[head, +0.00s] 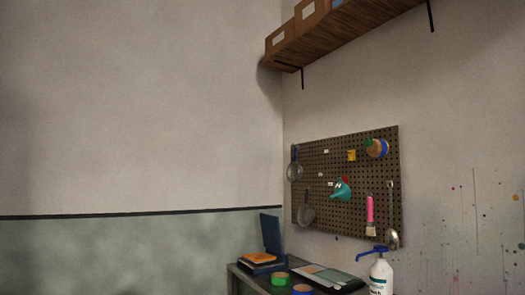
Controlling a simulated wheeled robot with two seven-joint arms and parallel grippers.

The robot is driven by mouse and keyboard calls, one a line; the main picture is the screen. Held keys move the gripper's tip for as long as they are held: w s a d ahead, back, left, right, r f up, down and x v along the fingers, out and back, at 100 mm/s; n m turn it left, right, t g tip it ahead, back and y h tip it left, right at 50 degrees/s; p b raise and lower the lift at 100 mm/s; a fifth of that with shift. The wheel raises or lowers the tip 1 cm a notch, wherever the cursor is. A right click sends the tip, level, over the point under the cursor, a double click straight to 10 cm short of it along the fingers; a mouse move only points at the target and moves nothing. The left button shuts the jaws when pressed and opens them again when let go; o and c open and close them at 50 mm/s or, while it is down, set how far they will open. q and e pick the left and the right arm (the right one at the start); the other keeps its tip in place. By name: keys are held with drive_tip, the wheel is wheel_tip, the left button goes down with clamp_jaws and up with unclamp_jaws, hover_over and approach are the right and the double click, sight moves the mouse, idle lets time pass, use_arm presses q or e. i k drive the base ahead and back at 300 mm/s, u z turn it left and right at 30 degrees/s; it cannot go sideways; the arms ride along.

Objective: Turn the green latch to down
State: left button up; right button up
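I see no green latch in the head view. Neither of my grippers shows in it.
A dark bench (243,277) stands low in the corner, cut off by the bottom edge. A pegboard (312,165) with hanging tools is above. A wooden shelf (345,27) juts out high up.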

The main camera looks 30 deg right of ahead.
sight(366, 143)
drive_tip(key=u, duration=0.2)
drive_tip(key=i, duration=1.45)
drive_tip(key=z, duration=0.5)
